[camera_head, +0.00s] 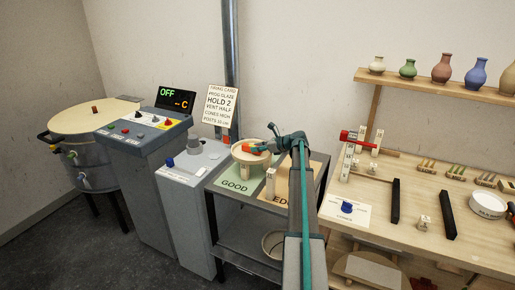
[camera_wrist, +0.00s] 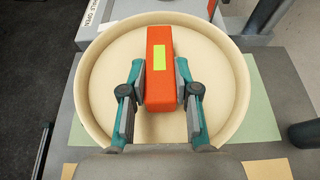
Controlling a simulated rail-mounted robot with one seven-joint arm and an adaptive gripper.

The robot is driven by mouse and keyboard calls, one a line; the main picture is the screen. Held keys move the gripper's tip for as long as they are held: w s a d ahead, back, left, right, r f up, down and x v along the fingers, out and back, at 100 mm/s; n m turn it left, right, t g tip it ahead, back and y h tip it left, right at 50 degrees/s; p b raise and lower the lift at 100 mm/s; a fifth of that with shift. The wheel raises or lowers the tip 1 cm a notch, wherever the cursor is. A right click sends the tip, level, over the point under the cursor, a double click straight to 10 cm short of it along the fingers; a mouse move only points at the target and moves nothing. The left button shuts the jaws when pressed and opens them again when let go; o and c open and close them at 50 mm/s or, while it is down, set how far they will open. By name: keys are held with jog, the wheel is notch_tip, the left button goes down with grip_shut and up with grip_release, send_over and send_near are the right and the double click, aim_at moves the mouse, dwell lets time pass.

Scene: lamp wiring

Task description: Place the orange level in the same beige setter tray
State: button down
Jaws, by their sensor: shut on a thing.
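The orange level (camera_wrist: 160,68) is a block with a yellow-green patch on top. My gripper (camera_wrist: 160,85) is shut on it, one finger against each long side. The level is over the round beige setter tray (camera_wrist: 108,60), inside its rim as seen from the wrist. I cannot tell whether it touches the tray floor. In the head view the tray (camera_head: 238,155) stands on the green GOOD area of a grey cart, with the orange level (camera_head: 257,149) and my gripper (camera_head: 276,143) at it.
The green GOOD mat (camera_head: 233,184) and a tan mat (camera_head: 274,201) lie on the cart. A grey control box (camera_head: 193,160) stands to the left. A wooden workbench (camera_head: 430,225) with several small parts is to the right. A metal pipe (camera_head: 231,70) rises behind.

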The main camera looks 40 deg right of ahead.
jog(key=shift+f, duration=0.1)
jog(key=c, duration=0.9)
grip_release()
jog(key=shift+o, duration=0.2)
jog(key=b+v, duration=0.2)
jog(key=v, duration=1)
jog(key=shift+r, duration=0.25)
